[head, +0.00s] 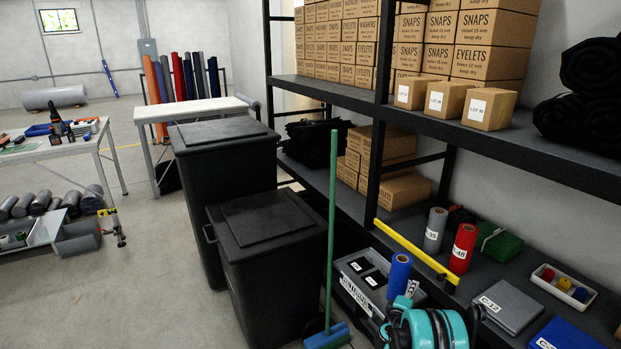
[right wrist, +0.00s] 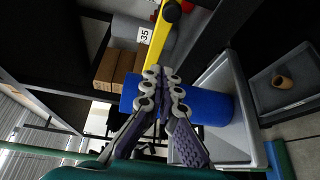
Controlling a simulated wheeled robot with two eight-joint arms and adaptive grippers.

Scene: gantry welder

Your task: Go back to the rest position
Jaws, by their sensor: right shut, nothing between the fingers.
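My right gripper (head: 403,303) is low at the bottom of the head view, with my teal arm behind it. In the right wrist view, its grey and purple fingers (right wrist: 162,88) are shut together with nothing held. A blue roll (head: 398,274) stands right by the fingertips. In the right wrist view, the blue roll (right wrist: 205,106) is behind the fingers; I cannot tell whether they touch. A yellow bar (head: 414,252) runs along the shelf front and also shows past the fingertips in the right wrist view (right wrist: 157,45). My left gripper is out of view.
The lower shelf (head: 460,290) holds a grey roll (head: 435,230), a red roll (head: 463,248) and a small parts tray (head: 563,288). A grey bin (head: 362,268) is beside the blue roll. A green-handled broom (head: 331,220) and black bins (head: 268,265) stand left.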

